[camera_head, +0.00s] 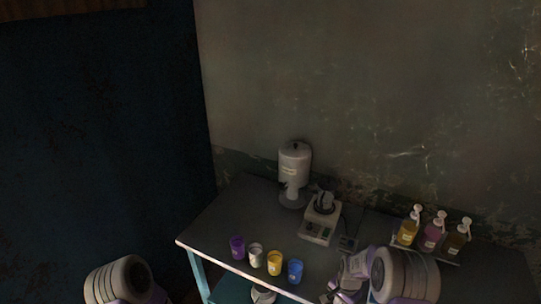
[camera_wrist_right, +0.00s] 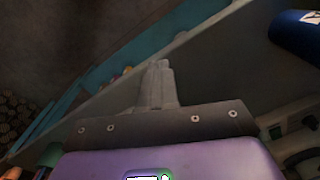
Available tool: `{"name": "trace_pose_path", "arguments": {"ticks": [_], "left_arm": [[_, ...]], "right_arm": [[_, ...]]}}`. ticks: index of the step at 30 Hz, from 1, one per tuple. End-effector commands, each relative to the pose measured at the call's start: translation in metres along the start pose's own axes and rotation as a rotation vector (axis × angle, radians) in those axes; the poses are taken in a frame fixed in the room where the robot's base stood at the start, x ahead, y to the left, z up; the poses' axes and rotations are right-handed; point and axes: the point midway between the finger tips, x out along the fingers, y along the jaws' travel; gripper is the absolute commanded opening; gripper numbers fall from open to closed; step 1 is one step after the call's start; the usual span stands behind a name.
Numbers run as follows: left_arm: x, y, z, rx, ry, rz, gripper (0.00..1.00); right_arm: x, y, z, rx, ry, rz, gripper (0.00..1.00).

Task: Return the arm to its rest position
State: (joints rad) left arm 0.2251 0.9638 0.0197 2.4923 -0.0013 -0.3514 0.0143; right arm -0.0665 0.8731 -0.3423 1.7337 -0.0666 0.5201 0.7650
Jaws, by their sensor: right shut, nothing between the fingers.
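My right arm (camera_head: 405,275) comes in at the bottom right of the head view. My right gripper (camera_head: 345,283) is at the table's front edge, to the right of the blue cup (camera_head: 295,271). In the right wrist view the gripper's fingers (camera_wrist_right: 159,68) are together with nothing held between them. My left arm (camera_head: 120,279) shows at the bottom left of the head view, away from the table; its gripper is out of frame.
The grey table (camera_head: 215,235) carries a purple cup (camera_head: 237,247), a white cup (camera_head: 256,255), a yellow cup (camera_head: 274,262), a white dispenser (camera_head: 294,165), a machine with a base (camera_head: 318,231) and pump bottles (camera_head: 432,236). A blue cylinder, seemingly the blue cup, shows in the wrist view (camera_wrist_right: 298,35).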

Motion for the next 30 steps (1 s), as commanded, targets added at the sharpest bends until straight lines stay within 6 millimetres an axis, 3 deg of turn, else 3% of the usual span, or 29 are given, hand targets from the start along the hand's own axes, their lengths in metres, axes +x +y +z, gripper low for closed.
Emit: {"name": "trace_pose_path", "arguments": {"ticks": [1,8,12,15,18,21,30], "left_arm": [[0.010,-0.004,-0.002,0.000,0.002,0.000,0.77],[0.042,-0.015,-0.003,0.001,0.001,0.000,0.77],[0.071,-0.026,-0.004,0.000,0.001,0.000,0.77],[0.091,-0.034,-0.005,0.000,0.001,0.000,0.77],[0.103,-0.038,-0.005,0.000,0.001,0.000,0.77],[0.109,-0.040,-0.006,0.000,0.001,0.000,0.77],[0.110,-0.041,-0.006,0.000,0.001,0.000,0.77]], "right_arm": [[0.022,0.006,0.010,-0.028,-0.017,-0.005,0.00],[0.098,0.029,0.071,-0.202,-0.077,-0.072,0.00],[0.151,0.051,0.132,-0.356,-0.119,-0.143,0.00],[0.176,0.066,0.175,-0.465,-0.133,-0.201,0.00],[0.187,0.077,0.206,-0.547,-0.134,-0.247,0.00],[0.189,0.083,0.223,-0.599,-0.129,-0.275,0.00],[0.189,0.085,0.230,-0.620,-0.125,-0.286,0.00]]}}
